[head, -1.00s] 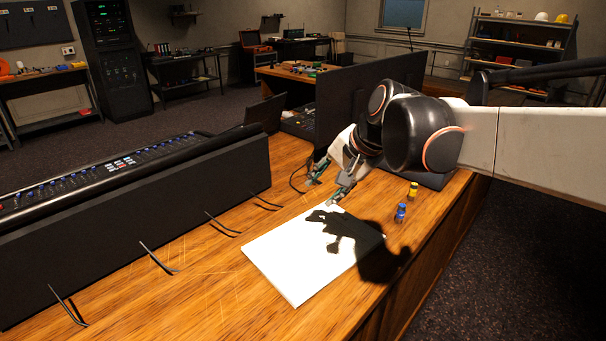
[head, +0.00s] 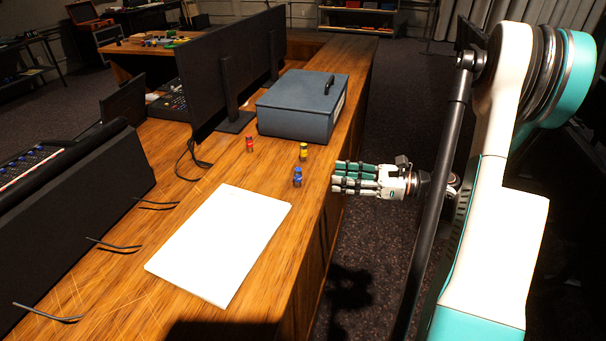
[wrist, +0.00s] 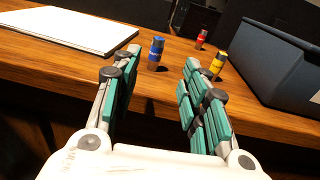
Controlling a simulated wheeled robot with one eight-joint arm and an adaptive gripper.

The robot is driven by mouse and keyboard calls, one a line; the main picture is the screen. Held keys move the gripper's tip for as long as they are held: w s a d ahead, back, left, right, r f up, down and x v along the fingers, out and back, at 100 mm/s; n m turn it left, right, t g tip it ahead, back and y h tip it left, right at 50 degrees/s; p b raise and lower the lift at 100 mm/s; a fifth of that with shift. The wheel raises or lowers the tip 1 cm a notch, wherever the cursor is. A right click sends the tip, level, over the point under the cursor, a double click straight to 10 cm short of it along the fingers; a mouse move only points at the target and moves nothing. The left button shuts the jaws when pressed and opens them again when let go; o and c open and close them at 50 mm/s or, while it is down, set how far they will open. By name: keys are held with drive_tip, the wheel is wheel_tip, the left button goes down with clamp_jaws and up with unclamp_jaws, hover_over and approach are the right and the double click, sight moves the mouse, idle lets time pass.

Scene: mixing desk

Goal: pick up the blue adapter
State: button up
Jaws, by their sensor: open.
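The blue adapter (head: 297,176) is a small upright cylinder on the wooden desk, near its right edge. In the wrist view the blue adapter (wrist: 156,53) stands beyond my fingertips, in line with the gap between them. My gripper (head: 336,178) is to the right of the adapter at the desk's edge, pointing left toward it. In the wrist view my gripper (wrist: 162,62) has its green-padded fingers spread apart with nothing between them. It is open and not touching the adapter.
A yellow adapter (head: 303,152) and a red adapter (head: 249,144) stand behind the blue one. A blue-grey case (head: 300,105) sits farther back. A white paper stack (head: 222,243) lies to the left front. Monitors (head: 232,75) stand at the back left.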

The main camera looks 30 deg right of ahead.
drive_tip(key=b, duration=0.2)
approach(298, 169)
drive_tip(key=shift+t, duration=0.3)
drive_tip(key=x, duration=0.2)
drive_tip(key=f+x, duration=0.1)
drive_tip(key=x, duration=0.2)
drive_tip(key=b+x, duration=0.1)
drive_tip(key=x, duration=0.3)
drive_tip(key=shift+s+a+b, duration=0.1)
drive_tip(key=shift+a+b, duration=0.05)
drive_tip(key=shift+b, duration=0.2)
drive_tip(key=shift+w+a, duration=0.35)
drive_tip(key=shift+w, duration=0.05)
clamp_jaws()
